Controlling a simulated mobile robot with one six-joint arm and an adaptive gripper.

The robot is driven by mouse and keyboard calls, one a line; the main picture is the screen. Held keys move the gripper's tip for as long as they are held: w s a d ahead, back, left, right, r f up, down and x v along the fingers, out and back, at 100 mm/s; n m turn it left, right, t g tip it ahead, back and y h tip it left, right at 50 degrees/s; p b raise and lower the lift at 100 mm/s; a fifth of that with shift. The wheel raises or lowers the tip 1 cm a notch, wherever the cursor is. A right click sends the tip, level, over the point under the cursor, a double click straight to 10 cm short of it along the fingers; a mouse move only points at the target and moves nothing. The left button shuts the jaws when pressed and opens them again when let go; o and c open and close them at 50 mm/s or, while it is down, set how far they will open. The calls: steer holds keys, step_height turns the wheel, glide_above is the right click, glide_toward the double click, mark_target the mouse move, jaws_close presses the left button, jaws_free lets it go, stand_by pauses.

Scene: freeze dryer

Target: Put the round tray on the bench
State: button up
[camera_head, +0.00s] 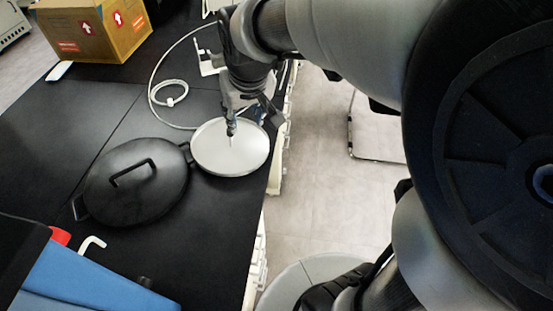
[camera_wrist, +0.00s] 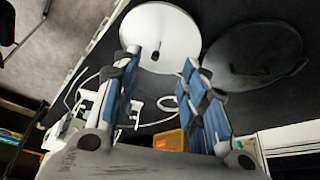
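The round tray (camera_head: 245,158) is a pale, shiny disc that lies flat on the black bench (camera_head: 190,240), close to its right edge. A small upright post or knob shows near its middle. In the wrist view the tray (camera_wrist: 180,25) lies beyond the fingertips. The two fingers of my gripper (camera_wrist: 161,57) are spread apart there, with a small dark knob showing between them. I cannot tell whether the fingers touch the tray.
A black oval pot with a lid (camera_head: 137,182) stands just left of the tray. A white cable (camera_head: 165,100) loops behind it. A cardboard box (camera_head: 95,28) stands at the back left, and a blue item (camera_head: 85,280) at the front left. Open floor (camera_head: 325,190) lies to the right.

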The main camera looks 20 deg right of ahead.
steer(key=s+r, duration=0.1)
steer(key=s, duration=1.9)
steer(key=shift+s+r, duration=0.2)
steer(key=shift+s, duration=0.2)
steer(key=shift+a, duration=0.15)
steer(key=shift+c, duration=0.8)
